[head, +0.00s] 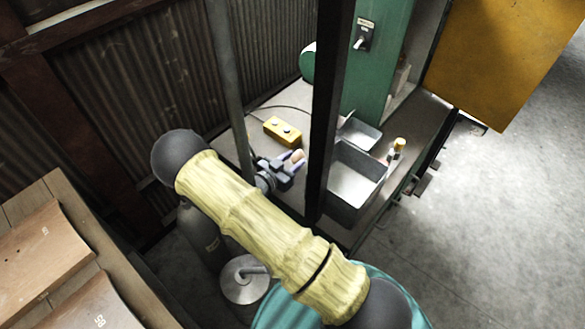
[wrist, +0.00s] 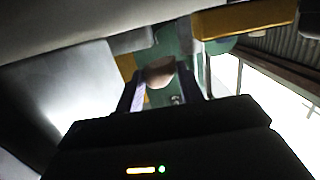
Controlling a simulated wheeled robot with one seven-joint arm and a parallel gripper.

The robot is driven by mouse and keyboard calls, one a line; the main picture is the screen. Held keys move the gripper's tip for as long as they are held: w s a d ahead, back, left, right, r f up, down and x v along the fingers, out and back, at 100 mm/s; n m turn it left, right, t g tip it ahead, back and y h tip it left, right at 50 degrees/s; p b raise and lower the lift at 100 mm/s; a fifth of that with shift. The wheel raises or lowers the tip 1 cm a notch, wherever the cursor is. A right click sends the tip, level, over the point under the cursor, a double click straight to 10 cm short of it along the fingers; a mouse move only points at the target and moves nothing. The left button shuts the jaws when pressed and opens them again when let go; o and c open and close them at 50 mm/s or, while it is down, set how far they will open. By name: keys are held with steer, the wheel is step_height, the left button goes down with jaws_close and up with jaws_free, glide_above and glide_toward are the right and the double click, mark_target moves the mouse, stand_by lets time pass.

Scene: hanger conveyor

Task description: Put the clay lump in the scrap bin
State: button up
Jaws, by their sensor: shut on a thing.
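My gripper (head: 291,164) is shut on a small tan-pink lump, the clay lump (head: 297,156), held above the bench surface. In the wrist view the clay lump (wrist: 160,72) sits between the two finger tips. A deep open grey metal bin (head: 343,211), likely the scrap bin, stands to the right of my gripper on the bench. A dark upright post stands between them in the head view and hides part of the bin's left side. The visible inside of the bin looks empty.
A dark post (head: 328,110) and a thinner grey pole (head: 229,90) rise near my arm. A yellow button box (head: 282,131) lies behind my gripper. A shallow metal tray (head: 360,133) and a small bottle (head: 396,151) stand near the bin. A green machine (head: 378,70) is behind.

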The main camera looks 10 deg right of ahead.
steer(key=shift+w+d+f, duration=0.1)
steer(key=shift+f, duration=1.95)
steer(key=shift+f, duration=0.1)
steer(key=o, duration=1)
steer(key=shift+o, duration=0.2)
steer(key=b+v, duration=0.1)
steer(key=v, duration=1.1)
